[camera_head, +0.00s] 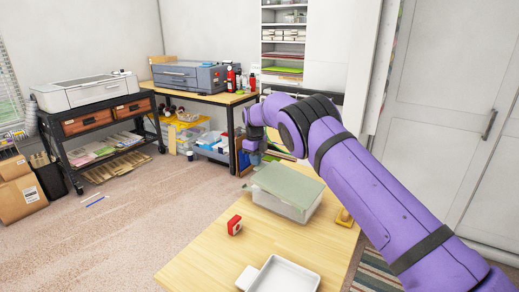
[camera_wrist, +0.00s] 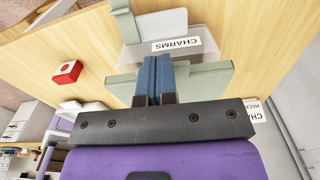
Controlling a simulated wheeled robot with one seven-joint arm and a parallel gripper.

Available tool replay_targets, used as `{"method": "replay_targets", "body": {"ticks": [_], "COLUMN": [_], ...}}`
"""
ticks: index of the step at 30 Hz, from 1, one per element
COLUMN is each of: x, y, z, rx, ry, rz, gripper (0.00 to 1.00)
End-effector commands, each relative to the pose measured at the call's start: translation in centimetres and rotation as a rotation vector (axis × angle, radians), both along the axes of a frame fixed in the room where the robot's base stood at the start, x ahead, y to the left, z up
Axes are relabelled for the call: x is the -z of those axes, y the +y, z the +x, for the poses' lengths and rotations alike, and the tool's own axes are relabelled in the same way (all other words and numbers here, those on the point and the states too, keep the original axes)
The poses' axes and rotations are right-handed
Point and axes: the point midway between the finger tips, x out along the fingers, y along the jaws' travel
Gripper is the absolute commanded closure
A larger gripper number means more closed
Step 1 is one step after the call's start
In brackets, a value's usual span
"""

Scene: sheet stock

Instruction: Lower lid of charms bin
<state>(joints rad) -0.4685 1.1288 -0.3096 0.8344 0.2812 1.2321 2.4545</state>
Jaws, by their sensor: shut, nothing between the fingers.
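The charms bin (camera_head: 280,205) is a pale, see-through box on the wooden table. Its flat grey-green lid (camera_head: 288,184) lies over the top; I cannot tell whether it is fully seated. In the wrist view the lid (camera_wrist: 207,78) shows on both sides of my fingers, and the bin wall (camera_wrist: 200,34) carries a white CHARMS label (camera_wrist: 177,45). My gripper (camera_wrist: 158,60) is shut and empty, its blue fingertips over the lid in that view. Contact is unclear. In the head view my gripper (camera_head: 254,158) is by the bin's far left corner, partly hidden.
A red block-like item (camera_head: 234,225) stands left of the bin on the table (camera_head: 200,255). A white tray (camera_head: 283,277) is at the front, and a small tan item (camera_head: 345,216) lies right of the bin. A second, partly hidden label (camera_wrist: 253,108) shows in the wrist view.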

Motion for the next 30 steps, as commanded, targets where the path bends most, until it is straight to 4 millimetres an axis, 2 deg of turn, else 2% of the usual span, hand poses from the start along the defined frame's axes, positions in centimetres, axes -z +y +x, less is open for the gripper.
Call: {"method": "replay_targets", "body": {"ticks": [3, 9, 17, 23, 30], "x": [1.9, 3.7, 3.7, 2.0, -2.4], "y": [0.3, 0.6, 0.6, 0.6, 0.7], "z": [0.2, 0.4, 0.4, 0.5, 0.6], "rx": [-0.001, 0.000, 0.000, -0.001, -0.001], "ry": [0.000, 0.001, -0.001, -0.005, -0.004], "rz": [0.000, 0.001, 0.001, 0.003, 0.002], "gripper": [1.00, 1.00, 1.00, 1.00, 1.00]}}
